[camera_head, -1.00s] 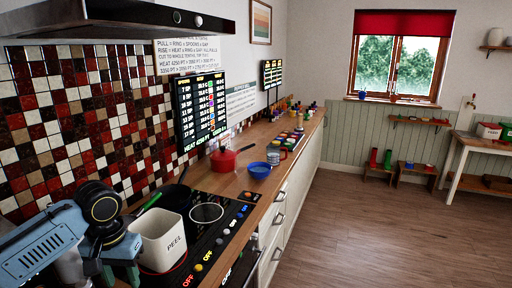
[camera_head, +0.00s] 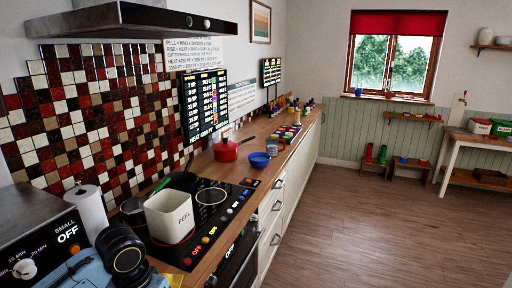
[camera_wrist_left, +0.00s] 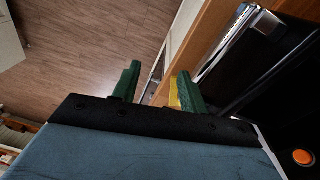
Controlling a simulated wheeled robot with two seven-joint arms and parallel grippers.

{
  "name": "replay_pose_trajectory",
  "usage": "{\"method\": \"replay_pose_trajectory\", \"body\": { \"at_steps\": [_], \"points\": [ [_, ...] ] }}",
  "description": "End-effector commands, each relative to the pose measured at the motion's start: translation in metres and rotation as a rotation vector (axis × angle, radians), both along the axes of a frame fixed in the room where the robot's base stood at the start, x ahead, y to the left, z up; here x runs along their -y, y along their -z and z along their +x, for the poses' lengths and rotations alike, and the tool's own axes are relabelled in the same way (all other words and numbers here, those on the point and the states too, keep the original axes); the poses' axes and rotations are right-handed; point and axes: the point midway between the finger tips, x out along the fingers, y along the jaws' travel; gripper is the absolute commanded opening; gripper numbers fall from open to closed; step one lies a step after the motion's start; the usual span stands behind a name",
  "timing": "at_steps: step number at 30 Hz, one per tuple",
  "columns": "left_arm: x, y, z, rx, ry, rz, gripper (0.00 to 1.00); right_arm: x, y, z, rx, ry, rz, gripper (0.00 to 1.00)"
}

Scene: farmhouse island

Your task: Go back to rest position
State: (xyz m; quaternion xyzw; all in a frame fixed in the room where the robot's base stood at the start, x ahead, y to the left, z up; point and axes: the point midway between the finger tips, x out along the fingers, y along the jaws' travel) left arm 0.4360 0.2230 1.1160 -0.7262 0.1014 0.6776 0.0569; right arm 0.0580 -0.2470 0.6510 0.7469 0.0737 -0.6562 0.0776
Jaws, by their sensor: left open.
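My left arm (camera_head: 123,262) comes in at the bottom left of the head view, in front of the counter. Its fingers are below the picture edge there. In the left wrist view my left gripper (camera_wrist_left: 157,78) has its two green fingers apart, with floor and the edge of the cabinets behind them. A yellow patch (camera_wrist_left: 174,93) shows beside the right finger; I cannot tell what it is. My right gripper is in neither view.
A small oven (camera_head: 40,240) and a paper towel roll (camera_head: 88,212) stand at the near left of the counter. A dark pan (camera_head: 180,182), red pot (camera_head: 228,150) and blue bowl (camera_head: 259,160) are further along. The wooden floor (camera_head: 355,225) on the right is clear.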

Motion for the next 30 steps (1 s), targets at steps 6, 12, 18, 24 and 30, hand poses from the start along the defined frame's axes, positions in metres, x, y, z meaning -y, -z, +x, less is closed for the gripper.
{"method": "replay_pose_trajectory", "body": {
  "at_steps": [6,12,18,24,30],
  "points": [
    [0.048,0.041,-0.050,0.069,0.107,-0.089,0.43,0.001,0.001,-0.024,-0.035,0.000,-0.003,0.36],
    [0.068,0.061,-0.101,0.162,0.117,-0.144,0.43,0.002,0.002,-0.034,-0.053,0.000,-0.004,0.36],
    [0.057,0.069,-0.147,0.225,0.056,-0.121,0.43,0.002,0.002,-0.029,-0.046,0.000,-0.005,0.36],
    [0.035,0.071,-0.182,0.246,-0.003,-0.060,0.43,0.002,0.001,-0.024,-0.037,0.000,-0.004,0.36],
    [0.011,0.071,-0.212,0.246,-0.052,0.014,0.43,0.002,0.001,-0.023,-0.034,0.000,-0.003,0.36]
  ]
}}
